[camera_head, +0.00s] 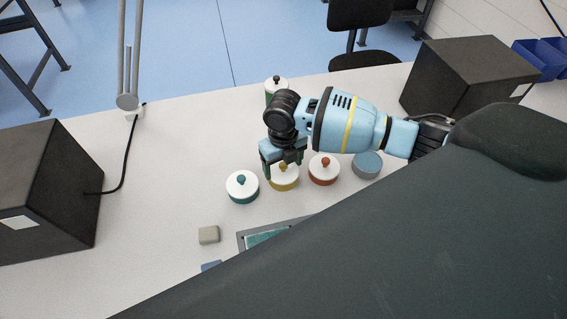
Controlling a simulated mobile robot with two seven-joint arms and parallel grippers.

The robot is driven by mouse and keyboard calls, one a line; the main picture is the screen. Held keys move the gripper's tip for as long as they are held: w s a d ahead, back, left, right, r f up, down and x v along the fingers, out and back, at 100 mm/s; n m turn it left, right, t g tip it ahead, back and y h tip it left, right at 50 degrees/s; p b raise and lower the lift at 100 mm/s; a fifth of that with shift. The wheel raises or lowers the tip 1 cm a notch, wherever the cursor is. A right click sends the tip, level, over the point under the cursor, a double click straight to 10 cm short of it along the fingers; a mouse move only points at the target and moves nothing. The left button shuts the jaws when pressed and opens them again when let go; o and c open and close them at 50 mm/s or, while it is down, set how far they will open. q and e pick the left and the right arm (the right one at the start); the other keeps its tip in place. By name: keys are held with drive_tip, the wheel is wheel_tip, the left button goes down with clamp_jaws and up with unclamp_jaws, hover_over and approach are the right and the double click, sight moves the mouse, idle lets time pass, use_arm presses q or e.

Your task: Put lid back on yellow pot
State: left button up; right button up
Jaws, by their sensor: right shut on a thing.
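The yellow pot (286,187) stands in a row of round pots on the white table. A white lid (291,178) with a yellow knob (283,168) is at the top of this pot, roughly lined up with its rim. I cannot tell whether the lid rests on the rim or is held just above it. My right gripper (283,164) is over the pot, its fingers pointing down, shut on the lid. The fingers hide part of the lid and knob. My left gripper is not in view.
A teal pot (242,188) stands close on the left, an orange pot (324,171) and a grey-blue pot (367,165) on the right. A green canister (269,92) stands behind. A beige block (209,235) and a tray (242,240) lie in front. Dark boxes flank the table.

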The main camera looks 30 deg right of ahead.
drive_tip(key=o, duration=1)
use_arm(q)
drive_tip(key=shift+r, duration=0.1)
use_arm(e)
drive_tip(key=shift+r, duration=0.1)
drive_tip(key=shift+r+p, duration=1.45)
drive_tip(key=shift+r, duration=2)
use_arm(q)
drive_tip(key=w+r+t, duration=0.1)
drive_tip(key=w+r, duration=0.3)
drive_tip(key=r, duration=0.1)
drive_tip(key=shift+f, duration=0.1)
use_arm(e)
drive_tip(key=shift+c, duration=0.3)
clamp_jaws()
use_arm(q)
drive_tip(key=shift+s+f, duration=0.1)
use_arm(e)
drive_tip(key=shift+f, duration=0.2)
